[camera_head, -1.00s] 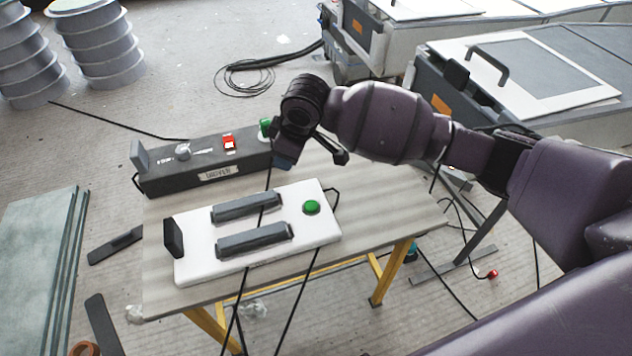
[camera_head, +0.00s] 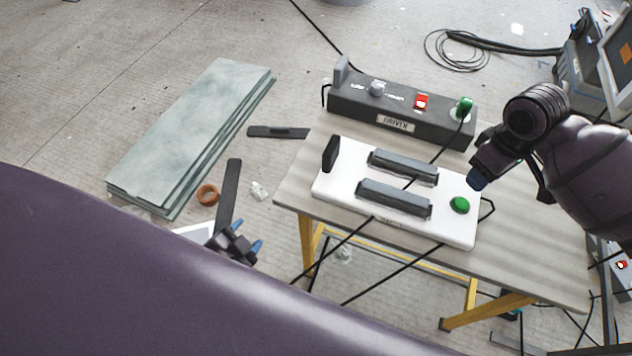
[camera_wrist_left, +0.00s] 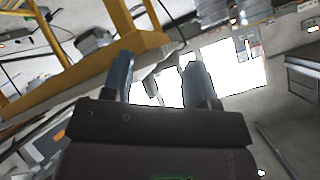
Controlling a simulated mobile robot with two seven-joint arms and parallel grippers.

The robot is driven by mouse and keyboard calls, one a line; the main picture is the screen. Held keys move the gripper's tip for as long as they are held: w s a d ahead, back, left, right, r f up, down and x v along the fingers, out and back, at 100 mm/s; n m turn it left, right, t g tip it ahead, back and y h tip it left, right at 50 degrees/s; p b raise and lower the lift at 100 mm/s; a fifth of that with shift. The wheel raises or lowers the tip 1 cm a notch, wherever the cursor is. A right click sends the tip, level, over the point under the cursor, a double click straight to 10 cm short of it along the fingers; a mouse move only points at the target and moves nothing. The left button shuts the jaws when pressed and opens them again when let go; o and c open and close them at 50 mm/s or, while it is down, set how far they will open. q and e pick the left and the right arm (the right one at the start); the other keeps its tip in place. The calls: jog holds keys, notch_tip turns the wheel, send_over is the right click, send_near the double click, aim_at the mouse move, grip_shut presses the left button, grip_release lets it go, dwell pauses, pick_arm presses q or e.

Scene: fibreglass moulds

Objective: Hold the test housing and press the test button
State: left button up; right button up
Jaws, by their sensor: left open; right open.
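The white test housing (camera_head: 335,185) lies on the table. It has two grey bars on top, a black plate standing at its left end and a green test button (camera_head: 460,205) near its right end. My right gripper (camera_head: 478,182) hangs above and behind the button, apart from it as far as I can see; its opening is hard to make out. My left gripper (camera_head: 246,240) is in front of and left of the table, low in the head view, open and empty. Its two blue fingers stand apart in the left wrist view (camera_wrist_left: 160,75).
Black cables cross the housing and hang off the front edge. Greenish sheets (camera_head: 190,130) and an orange ring (camera_head: 207,194) lie on the floor left.

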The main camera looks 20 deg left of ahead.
pick_arm(q)
jog(key=w+d+r+m+t+y, duration=0.1)
jog(key=w+d+r+m+t, duration=0.1)
jog(key=w+m, duration=0.35)
jog(key=w+d+r+m+t, duration=0.1)
jog(key=w+d+m, duration=0.1)
jog(key=m, duration=0.7)
jog(key=m+t+h, duration=0.1)
jog(key=m+t, duration=0.2)
jog(key=m, duration=1)
send_near(331, 148)
jog(key=shift+s+a+f, duration=0.1)
jog(key=shift+a+f, duration=0.25)
jog(key=shift+f, duration=0.2)
jog(key=shift+a+f, duration=0.35)
jog(key=shift+f, duration=0.15)
jog(key=shift+d+r+m+t+h, duration=0.2)
jog(key=shift+d+m+t+h, duration=0.15)
jog(key=shift+m, duration=0.4)
jog(key=w, duration=1.1)
jog(key=shift+w, duration=0.1)
grip_shut()
pick_arm(e)
grip_shut()
